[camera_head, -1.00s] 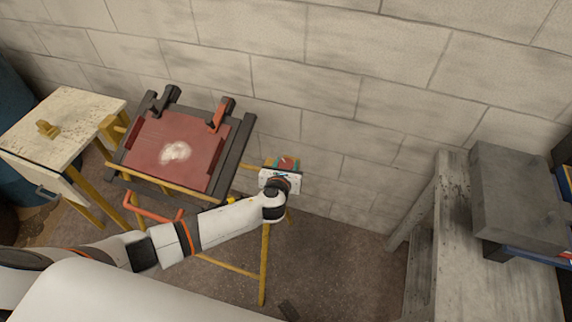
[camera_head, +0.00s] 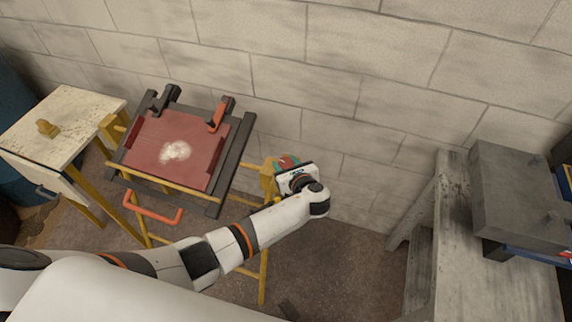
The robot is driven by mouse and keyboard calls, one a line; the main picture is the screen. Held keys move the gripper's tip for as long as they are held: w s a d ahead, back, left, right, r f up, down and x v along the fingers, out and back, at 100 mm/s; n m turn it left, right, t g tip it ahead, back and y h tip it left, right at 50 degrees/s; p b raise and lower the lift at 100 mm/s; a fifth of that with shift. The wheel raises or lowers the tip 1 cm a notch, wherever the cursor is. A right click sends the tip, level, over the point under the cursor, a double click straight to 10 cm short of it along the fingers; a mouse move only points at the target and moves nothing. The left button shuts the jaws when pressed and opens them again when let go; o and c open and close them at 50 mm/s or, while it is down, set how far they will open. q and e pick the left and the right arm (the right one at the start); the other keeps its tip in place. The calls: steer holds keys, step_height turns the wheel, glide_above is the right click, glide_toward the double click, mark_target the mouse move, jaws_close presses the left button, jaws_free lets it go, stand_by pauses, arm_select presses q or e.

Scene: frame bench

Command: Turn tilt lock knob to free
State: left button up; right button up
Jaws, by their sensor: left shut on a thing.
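The frame bench holds a dark red panel (camera_head: 185,137) in a tilted black frame (camera_head: 236,150) on yellow legs. My left gripper (camera_head: 285,168) is at the right side of the bench, beside a yellow bracket (camera_head: 267,180). It is shut on a small red and green part at the bracket, which looks like the tilt lock knob (camera_head: 287,160). The gripper body and wrist hide most of the knob, so its exact angle cannot be told. My right gripper is not in view.
A pale side table (camera_head: 75,112) with a yellow block stands at the left. A grey box (camera_head: 515,195) sits on a weathered bench (camera_head: 455,235) at the right. A block wall stands close behind. An orange handle (camera_head: 155,213) juts out at the frame's front.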

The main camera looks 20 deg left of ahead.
arm_select(q)
steer(key=shift+n+g+y, duration=0.3)
steer(key=shift+n+g, duration=0.1)
steer(key=o, duration=1)
steer(key=b+v, duration=0.1)
steer(key=v, duration=1.1)
